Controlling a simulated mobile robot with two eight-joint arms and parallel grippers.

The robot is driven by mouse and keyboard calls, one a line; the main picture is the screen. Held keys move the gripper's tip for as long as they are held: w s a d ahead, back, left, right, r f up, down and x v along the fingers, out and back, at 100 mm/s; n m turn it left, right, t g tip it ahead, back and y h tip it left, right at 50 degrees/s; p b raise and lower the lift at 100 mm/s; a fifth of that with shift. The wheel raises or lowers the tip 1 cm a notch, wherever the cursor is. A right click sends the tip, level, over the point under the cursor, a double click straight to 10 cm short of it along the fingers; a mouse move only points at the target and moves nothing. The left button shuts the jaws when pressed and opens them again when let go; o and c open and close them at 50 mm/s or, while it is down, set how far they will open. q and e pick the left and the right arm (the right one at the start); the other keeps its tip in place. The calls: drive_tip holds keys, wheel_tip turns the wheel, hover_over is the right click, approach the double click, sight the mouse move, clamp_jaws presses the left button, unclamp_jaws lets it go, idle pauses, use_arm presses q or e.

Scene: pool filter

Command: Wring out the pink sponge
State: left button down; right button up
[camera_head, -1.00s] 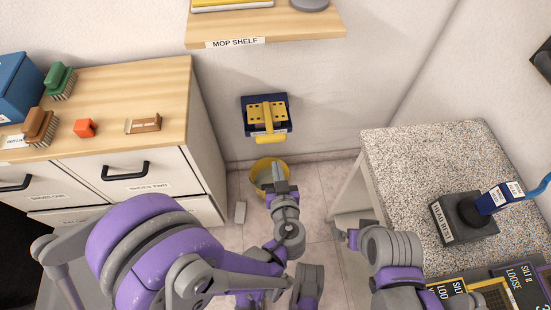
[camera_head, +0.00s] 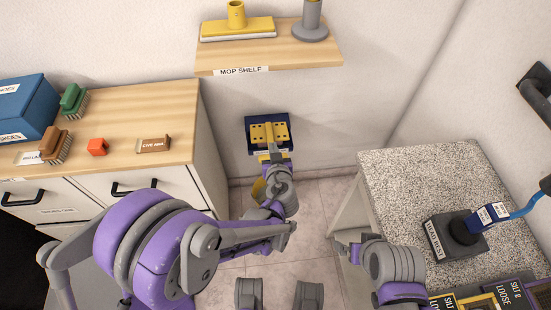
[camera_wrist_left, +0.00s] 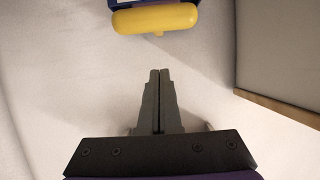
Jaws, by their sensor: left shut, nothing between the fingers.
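I see no pink sponge in either view. The wringer (camera_head: 253,137), a navy wall box with yellow perforated plates, hangs below the mop shelf. Its yellow lever shows as a rounded bar (camera_wrist_left: 155,18) at the top of the left wrist view. My left gripper (camera_head: 274,148) is just in front of the wringer; its fingers (camera_wrist_left: 160,72) are shut and empty, pointing at the bar with a gap. A yellow bucket (camera_head: 257,191) below is mostly hidden by my left arm. My right gripper (camera_head: 346,238) is beside the speckled counter, its opening unclear.
The mop shelf (camera_head: 318,57) holds a yellow mop head (camera_head: 238,30) and a grey round-based piece (camera_head: 311,32). A wooden-topped cabinet (camera_head: 172,105) with brushes stands left. The speckled counter (camera_head: 400,170) at right bears a dark block (camera_head: 448,242) with a blue-handled tool. Floor between is open.

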use_arm(q)
drive_tip(key=shift+s+d+f+b, duration=0.1)
drive_tip(key=shift+s+f+b, duration=0.15)
drive_tip(key=shift+f, duration=0.7)
drive_tip(key=shift+s+f+b, duration=0.15)
drive_tip(key=shift+f+b, duration=0.1)
drive_tip(key=shift+f, duration=0.65)
drive_tip(key=f+b, duration=0.1)
drive_tip(key=f, duration=0.1)
drive_tip(key=s+f+b, duration=0.1)
drive_tip(key=f, duration=0.1)
drive_tip(key=shift+s+d, duration=0.1)
drive_tip(key=shift+s, duration=0.1)
drive_tip(key=r+p+v, duration=0.1)
drive_tip(key=v, duration=1)
drive_tip(key=shift+w+p, duration=0.25)
drive_tip(key=shift+p, duration=0.1)
drive_tip(key=shift+f, duration=0.1)
